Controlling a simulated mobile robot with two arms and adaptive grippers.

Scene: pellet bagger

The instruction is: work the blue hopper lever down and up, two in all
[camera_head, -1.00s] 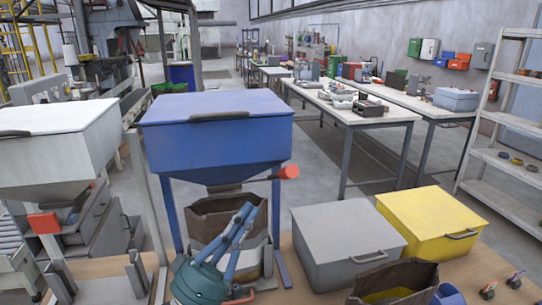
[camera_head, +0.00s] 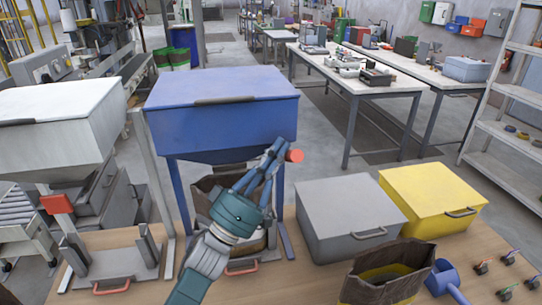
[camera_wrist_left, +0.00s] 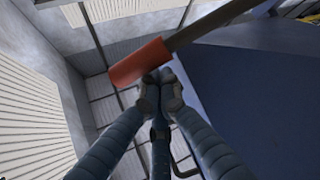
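The blue hopper (camera_head: 222,118) stands on blue legs in the middle of the head view, its lid closed. Its lever ends in a red grip (camera_head: 295,155) at the hopper's lower right. In the left wrist view the red grip (camera_wrist_left: 138,63) sits on a dark rod (camera_wrist_left: 205,24) that comes from the upper right. My left gripper (camera_head: 278,150) is right beside the grip, with its fingertips just under it in the wrist view (camera_wrist_left: 160,78). The fingertips are together with nothing seen between them. Whether they touch the grip is unclear. My right gripper is out of view.
A brown bag (camera_head: 204,193) stands under the blue hopper, partly behind my left gripper. A white hopper (camera_head: 55,125) with a red grip (camera_head: 57,204) is on the left. A grey bin (camera_head: 345,215), yellow bin (camera_head: 430,198), open bag (camera_head: 375,288) and blue scoop (camera_head: 445,279) are on the right.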

